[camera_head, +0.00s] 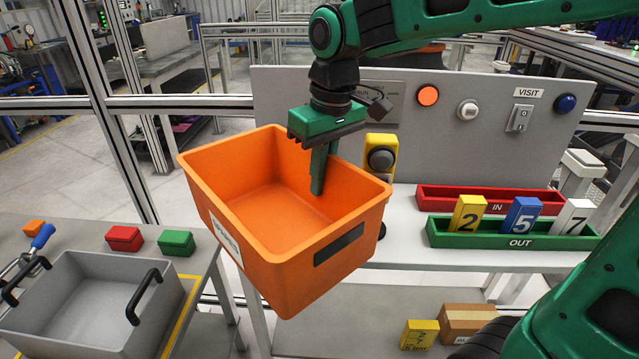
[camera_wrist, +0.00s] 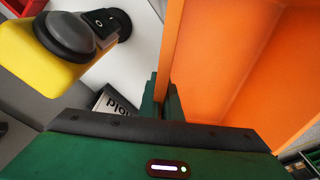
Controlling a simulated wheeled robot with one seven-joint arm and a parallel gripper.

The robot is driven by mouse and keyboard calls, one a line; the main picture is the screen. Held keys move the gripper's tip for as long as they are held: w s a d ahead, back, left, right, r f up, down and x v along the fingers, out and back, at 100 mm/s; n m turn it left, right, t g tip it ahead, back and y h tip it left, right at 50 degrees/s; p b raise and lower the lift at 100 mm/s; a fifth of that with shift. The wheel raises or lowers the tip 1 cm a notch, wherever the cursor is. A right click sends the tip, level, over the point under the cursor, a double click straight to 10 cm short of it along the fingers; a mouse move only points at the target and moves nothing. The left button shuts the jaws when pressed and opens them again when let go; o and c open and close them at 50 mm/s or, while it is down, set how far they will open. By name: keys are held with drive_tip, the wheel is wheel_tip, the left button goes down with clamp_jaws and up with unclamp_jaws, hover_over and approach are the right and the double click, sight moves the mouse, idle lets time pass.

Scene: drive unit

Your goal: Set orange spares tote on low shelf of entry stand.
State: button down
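The orange spares tote (camera_head: 285,262) hangs in the air, slightly tilted, in front of the entry stand. It looks empty and has a partly readable label on its left side. My gripper (camera_head: 322,170) is shut on the tote's far wall, one finger inside; the other is hidden behind the wall. The wrist view shows the fingers (camera_wrist: 161,105) with the orange wall between them. The entry stand's white top (camera_head: 440,252) is behind the tote to the right. Its grey low shelf (camera_head: 360,318) is below, partly hidden by the tote and my arm.
A yellow box (camera_head: 419,334) and a cardboard box (camera_head: 468,320) occupy the low shelf's right side; its left looks clear. A yellow button box (camera_head: 380,158) stands close behind the tote. Green and red trays (camera_head: 560,238) sit on the top. A grey handled bin (camera_head: 85,305) is left.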

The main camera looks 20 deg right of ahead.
drive_tip(key=shift+w+d+f, duration=0.3)
drive_tip(key=shift+w+f, duration=0.8)
drive_tip(key=shift+f, duration=0.25)
drive_tip(key=shift+w+d+f, duration=0.3)
drive_tip(key=shift+w+f, duration=0.8)
drive_tip(key=shift+f, duration=0.25)
drive_tip(key=shift+w+d+f, duration=0.3)
drive_tip(key=shift+w+f, duration=0.8)
drive_tip(key=shift+f, duration=0.25)
drive_tip(key=c, duration=2)
unclamp_jaws()
drive_tip(key=shift+f, duration=0.1)
